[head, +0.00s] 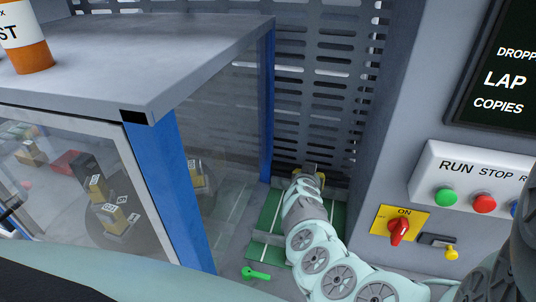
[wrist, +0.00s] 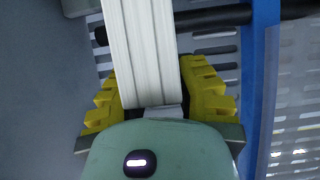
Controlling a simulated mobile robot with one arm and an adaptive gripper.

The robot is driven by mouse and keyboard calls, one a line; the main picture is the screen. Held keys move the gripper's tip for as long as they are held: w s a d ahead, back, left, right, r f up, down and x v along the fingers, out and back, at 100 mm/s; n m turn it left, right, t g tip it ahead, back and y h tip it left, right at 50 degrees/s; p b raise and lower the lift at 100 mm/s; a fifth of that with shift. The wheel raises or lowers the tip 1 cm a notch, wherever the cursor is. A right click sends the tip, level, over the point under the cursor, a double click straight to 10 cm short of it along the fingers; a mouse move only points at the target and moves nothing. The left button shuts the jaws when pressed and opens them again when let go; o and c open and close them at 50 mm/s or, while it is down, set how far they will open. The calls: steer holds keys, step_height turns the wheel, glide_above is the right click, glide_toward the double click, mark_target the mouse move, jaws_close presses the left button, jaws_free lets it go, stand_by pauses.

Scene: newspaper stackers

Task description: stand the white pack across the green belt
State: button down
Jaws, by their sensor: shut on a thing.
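My gripper (head: 309,178) reaches in beside the perforated grey wall, above the green belt (head: 262,215) with its white lines. In the wrist view, my gripper's yellow ribbed fingers (wrist: 156,88) are shut on the white pack (wrist: 143,50). The pack is a long white block with lengthwise ridges, and it runs from between the fingers past the top edge of the wrist view. In the head view I cannot make out the pack, and my arm covers part of the belt.
A grey-topped cabinet with a blue post (head: 173,185) and clear panels stands at left, an orange container (head: 30,52) on top. A control panel with a red switch (head: 399,229) is at right. A green handle (head: 256,273) lies low. A black bar (wrist: 215,17) crosses behind the pack.

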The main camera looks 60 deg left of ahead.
step_height(320, 180, down, 3)
steer(key=shift+s+d+b, duration=0.1)
steer(key=shift+b, duration=0.85)
steer(key=shift+f+b, duration=0.35)
steer(key=shift+r, duration=0.1)
steer(key=c, duration=0.9)
jaws_free()
steer(key=shift+o, duration=0.2)
